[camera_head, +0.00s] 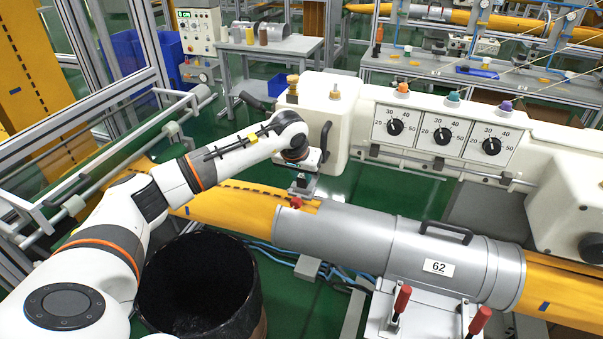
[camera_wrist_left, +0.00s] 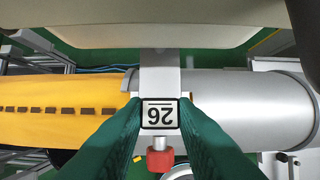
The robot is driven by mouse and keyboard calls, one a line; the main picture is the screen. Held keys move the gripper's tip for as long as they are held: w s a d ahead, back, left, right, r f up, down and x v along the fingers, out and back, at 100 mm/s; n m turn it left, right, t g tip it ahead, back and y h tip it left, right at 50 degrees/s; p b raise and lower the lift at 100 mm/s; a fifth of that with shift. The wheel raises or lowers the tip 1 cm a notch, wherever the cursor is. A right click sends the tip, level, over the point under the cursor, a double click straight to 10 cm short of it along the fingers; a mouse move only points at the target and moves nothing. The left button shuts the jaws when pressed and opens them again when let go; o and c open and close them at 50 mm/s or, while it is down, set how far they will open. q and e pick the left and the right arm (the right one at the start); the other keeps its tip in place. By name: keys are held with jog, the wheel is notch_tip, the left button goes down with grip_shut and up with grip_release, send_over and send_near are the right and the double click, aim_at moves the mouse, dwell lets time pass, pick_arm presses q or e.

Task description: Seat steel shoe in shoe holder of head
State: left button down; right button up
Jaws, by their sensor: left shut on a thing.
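My left gripper (camera_head: 303,187) is shut above the orange belt, by the left end of the grey cylindrical housing (camera_head: 400,247) labelled 62. In the left wrist view its green fingers (camera_wrist_left: 160,118) close on the sides of a small piece with a white number plate (camera_wrist_left: 160,113), apparently the steel shoe; most of it is hidden. A pale grey bar (camera_wrist_left: 160,75) runs behind the plate, across the line between belt and housing. A red knob (camera_wrist_left: 158,161) shows below it, and also in the head view (camera_head: 297,203), apparently at the shoe holder. Whether shoe and holder touch cannot be told.
A white machine beam with dials (camera_head: 440,130) stands behind the housing. A black bin (camera_head: 200,285) stands in front of the belt, left of the housing. Red-handled clamps (camera_head: 401,300) stand at the housing's front. The orange belt (camera_head: 235,207) runs out to the left.

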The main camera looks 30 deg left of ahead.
pick_arm(q)
jog(key=shift+f+b, duration=0.2)
jog(key=shift+b, duration=0.1)
dwell(0.6)
jog(key=c, duration=1.1)
grip_release()
jog(key=b+v, duration=0.3)
jog(key=v, duration=0.9)
jog(key=shift+d, duration=0.1)
